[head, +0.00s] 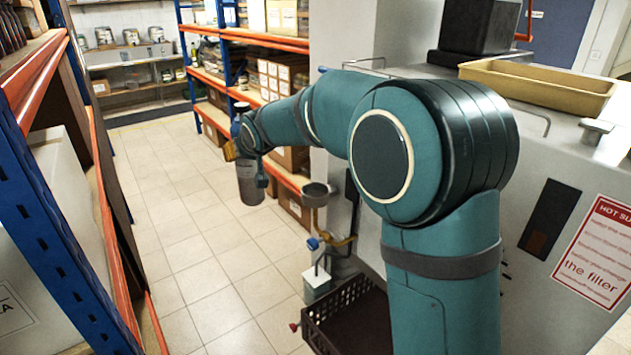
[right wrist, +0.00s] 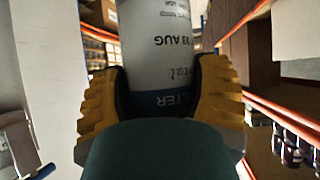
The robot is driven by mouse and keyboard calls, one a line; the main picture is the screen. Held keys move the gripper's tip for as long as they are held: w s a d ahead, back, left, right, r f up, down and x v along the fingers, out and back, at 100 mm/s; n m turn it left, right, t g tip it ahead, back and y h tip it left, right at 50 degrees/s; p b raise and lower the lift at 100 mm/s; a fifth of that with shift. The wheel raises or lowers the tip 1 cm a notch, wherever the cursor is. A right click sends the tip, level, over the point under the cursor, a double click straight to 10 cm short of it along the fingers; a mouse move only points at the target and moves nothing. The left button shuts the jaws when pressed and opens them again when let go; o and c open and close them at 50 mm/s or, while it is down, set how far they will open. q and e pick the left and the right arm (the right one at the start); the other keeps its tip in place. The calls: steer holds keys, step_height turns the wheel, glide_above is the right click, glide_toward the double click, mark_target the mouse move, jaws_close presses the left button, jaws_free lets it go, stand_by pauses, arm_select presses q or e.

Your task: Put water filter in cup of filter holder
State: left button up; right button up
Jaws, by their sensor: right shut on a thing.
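The water filter (head: 250,187) is a grey cylinder, hanging roughly upright in the head view. My right gripper (head: 245,162) is shut on its upper part. In the right wrist view the filter (right wrist: 160,45), with printed text and a blue band, sits between the yellow fingers of my right gripper (right wrist: 160,82). The cup of the filter holder (head: 315,193) appears as a small grey cup to the right of the filter, apart from it in the picture, beside the grey machine. The inside of the cup is hard to make out. My left gripper is out of view.
A dark crate (head: 345,318) and a white box-like fitting (head: 317,283) are below the cup. A grey machine (head: 560,150) with a tan tray (head: 540,88) stands at the right. Shelving (head: 60,240) flanks the left side. The tiled aisle (head: 190,220) is clear.

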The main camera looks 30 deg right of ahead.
steer(key=w+d, duration=0.2)
steer(key=d, duration=1.7)
step_height(320, 180, down, 7)
steer(key=b, duration=0.1)
steer(key=shift+s+d, duration=0.2)
steer(key=o, duration=1.3)
steer(key=shift+s, duration=0.1)
steer(key=shift+o, duration=0.2)
steer(key=d+v, duration=0.1)
steer(key=v, duration=1.1)
steer(key=shift+a+b, duration=0.35)
steer(key=shift+a, duration=0.15)
steer(key=shift+f, duration=0.1)
